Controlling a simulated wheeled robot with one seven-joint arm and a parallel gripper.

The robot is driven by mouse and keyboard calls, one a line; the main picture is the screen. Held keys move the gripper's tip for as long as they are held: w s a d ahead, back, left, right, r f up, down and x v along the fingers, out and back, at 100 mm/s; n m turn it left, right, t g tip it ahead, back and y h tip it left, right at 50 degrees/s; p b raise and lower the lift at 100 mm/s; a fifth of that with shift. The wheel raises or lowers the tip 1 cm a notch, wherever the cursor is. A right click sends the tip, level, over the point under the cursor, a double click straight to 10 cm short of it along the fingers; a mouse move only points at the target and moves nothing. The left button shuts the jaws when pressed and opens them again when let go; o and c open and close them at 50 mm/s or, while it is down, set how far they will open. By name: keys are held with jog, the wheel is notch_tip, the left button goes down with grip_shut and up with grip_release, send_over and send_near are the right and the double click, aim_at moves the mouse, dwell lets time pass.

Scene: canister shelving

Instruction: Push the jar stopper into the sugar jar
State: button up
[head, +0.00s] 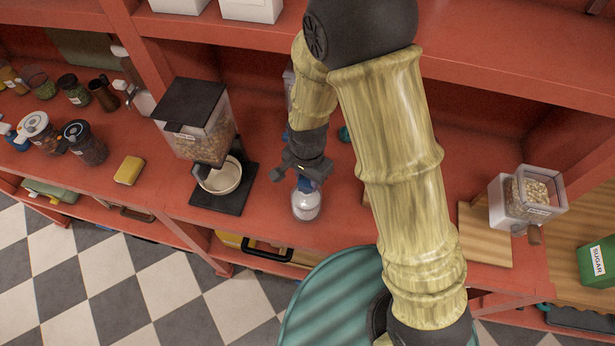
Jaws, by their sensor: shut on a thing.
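The sugar jar (306,208), a small clear jar with white contents, stands upright near the front edge of the red shelf. My gripper (304,181) points down right over it. Its jaws are shut on the blue jar stopper (305,186), which shows just above the jar's mouth. The fingers hide part of the stopper, and I cannot tell whether it sits inside the neck or only on top.
A cereal dispenser (197,125) with a bowl (220,177) in its base stands close to the left. A yellow sponge (129,170) and several jars are farther left. A clear container (533,192) stands at the right, near a wooden board (485,236) and a green sugar box (598,262).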

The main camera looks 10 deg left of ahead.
jog(key=shift+f+b, duration=0.45)
jog(key=shift+f, duration=0.5)
dwell(1.6)
jog(key=shift+s+f, duration=0.15)
jog(key=shift+f, duration=0.05)
dwell(0.8)
jog(key=o, duration=1.5)
jog(key=shift+d, duration=0.1)
jog(key=shift+c, duration=0.2)
jog(key=shift+r, duration=0.15)
jog(key=shift+r+p, duration=3.05)
jog(key=shift+r, duration=0.45)
